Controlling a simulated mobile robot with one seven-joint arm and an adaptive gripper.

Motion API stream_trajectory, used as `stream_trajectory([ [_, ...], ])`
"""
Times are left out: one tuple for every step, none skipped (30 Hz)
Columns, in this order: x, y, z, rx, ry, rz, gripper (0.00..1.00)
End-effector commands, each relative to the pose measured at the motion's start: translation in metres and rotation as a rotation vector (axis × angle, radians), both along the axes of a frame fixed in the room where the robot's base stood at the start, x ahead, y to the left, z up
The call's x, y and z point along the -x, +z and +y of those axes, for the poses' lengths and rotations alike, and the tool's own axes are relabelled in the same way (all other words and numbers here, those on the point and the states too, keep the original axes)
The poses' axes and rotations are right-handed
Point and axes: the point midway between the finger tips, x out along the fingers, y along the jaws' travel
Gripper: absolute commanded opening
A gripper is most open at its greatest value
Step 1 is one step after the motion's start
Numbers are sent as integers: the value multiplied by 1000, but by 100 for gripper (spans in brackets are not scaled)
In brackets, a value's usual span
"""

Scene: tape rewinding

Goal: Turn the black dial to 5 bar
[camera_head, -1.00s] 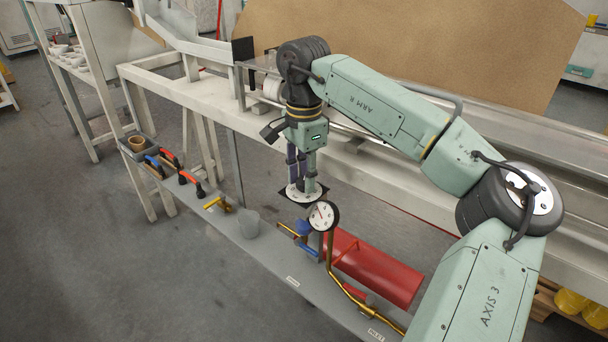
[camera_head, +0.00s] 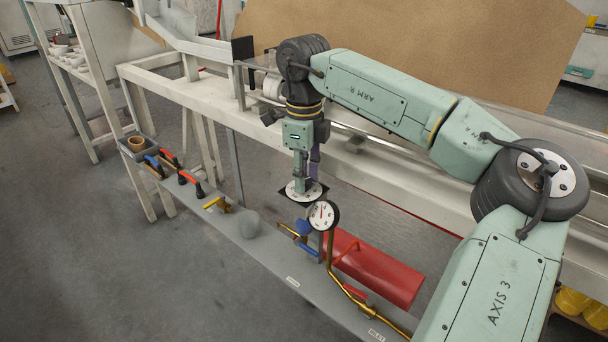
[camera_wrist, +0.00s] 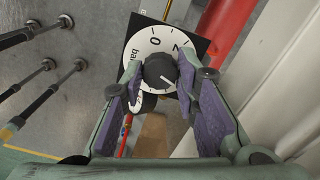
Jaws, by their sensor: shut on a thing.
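The black dial (camera_wrist: 160,71) is a round knob on a white scale disc (camera_wrist: 141,48) over a dark square plate. In the wrist view "0" and "bar" are readable; other numbers are partly hidden. A short white mark on the knob points to the lower right; the value there cannot be read. My gripper (camera_wrist: 163,82) is shut on the dial from above, its purple-padded fingers on either side. In the head view my gripper (camera_head: 304,178) points down at the scale disc (camera_head: 296,195), and hides the knob.
A white pressure gauge (camera_head: 322,215) with a red needle stands close in front of the dial. A red cylinder (camera_head: 374,268) and a brass pipe (camera_head: 345,292) lie to the right.

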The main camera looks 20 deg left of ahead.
Motion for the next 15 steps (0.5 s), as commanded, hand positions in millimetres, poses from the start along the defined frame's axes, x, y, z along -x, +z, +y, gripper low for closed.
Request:
stream_trajectory([
  [0,0,0,0,-29,-1,0],
  [0,0,0,0,-47,-1,0],
  [0,0,0,0,-69,-1,0],
  [0,0,0,0,-85,-1,0],
  [0,0,0,-1,-98,-1,0],
  [0,0,0,-1,-116,0,0],
  [0,0,0,-1,-126,0,0],
  [0,0,0,-1,-137,0,0],
  [0,0,0,-1,-150,0,0],
  [0,0,0,-1,-157,0,0],
  [0,0,0,-1,-164,0,0],
  [0,0,0,-1,-173,0,0],
  [0,0,0,-1,-178,0,0],
  [0,0,0,-1,-181,0,0],
  [0,0,0,-1,-185,0,0],
])
